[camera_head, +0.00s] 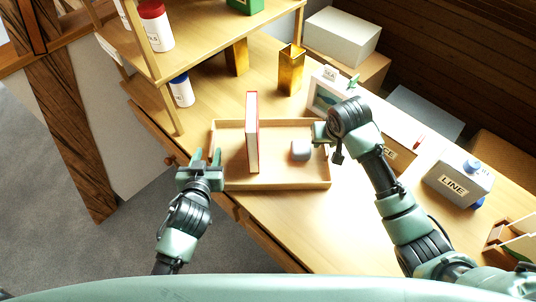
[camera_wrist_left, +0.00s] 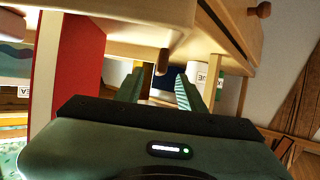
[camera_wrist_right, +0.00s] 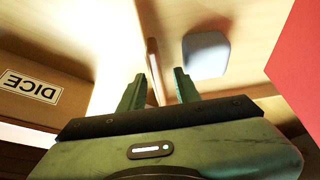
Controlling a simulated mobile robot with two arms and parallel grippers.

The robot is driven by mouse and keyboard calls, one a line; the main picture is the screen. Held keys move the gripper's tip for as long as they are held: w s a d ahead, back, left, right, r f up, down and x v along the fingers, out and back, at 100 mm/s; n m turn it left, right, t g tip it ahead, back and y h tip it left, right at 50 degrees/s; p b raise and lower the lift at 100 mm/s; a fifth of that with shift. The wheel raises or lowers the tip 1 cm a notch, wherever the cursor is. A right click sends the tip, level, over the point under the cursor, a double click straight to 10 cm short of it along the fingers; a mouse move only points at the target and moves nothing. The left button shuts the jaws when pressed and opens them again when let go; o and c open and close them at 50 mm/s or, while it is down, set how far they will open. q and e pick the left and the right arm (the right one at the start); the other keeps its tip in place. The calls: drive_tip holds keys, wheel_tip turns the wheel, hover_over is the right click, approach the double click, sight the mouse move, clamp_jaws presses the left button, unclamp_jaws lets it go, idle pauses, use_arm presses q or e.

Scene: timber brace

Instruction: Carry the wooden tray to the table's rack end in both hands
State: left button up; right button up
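The wooden tray (camera_head: 290,184) lies on the table. A red and white book (camera_head: 252,133) stands upright in it, and a small grey block (camera_head: 301,150) sits toward its right side. My left gripper (camera_head: 207,156) is at the tray's left wall, its fingers apart; the left wrist view shows a wooden edge (camera_wrist_left: 162,62) between and beyond the fingertips. My right gripper (camera_head: 319,133) is at the tray's right wall. In the right wrist view the wall (camera_wrist_right: 153,70) shows between its open fingers, with gaps. I cannot tell whether either gripper touches the tray.
A wooden rack (camera_head: 205,50) with several bottles stands at the upper left. A brass holder (camera_head: 291,70) stands behind the tray. A picture-fronted box (camera_head: 326,97), a DICE box (camera_head: 400,150) and a LINE box (camera_head: 458,184) stand to the right. Bare table (camera_head: 310,225) shows in front.

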use_arm(q)
drive_tip(key=v, duration=0.6)
drive_tip(key=shift+s+r, duration=0.15)
drive_tip(key=shift+s, duration=0.1)
use_arm(e)
drive_tip(key=shift+s+r, duration=0.1)
drive_tip(key=shift+r, duration=0.2)
drive_tip(key=v, duration=1.1)
drive_tip(key=shift+r, duration=0.15)
drive_tip(key=shift+s, duration=0.15)
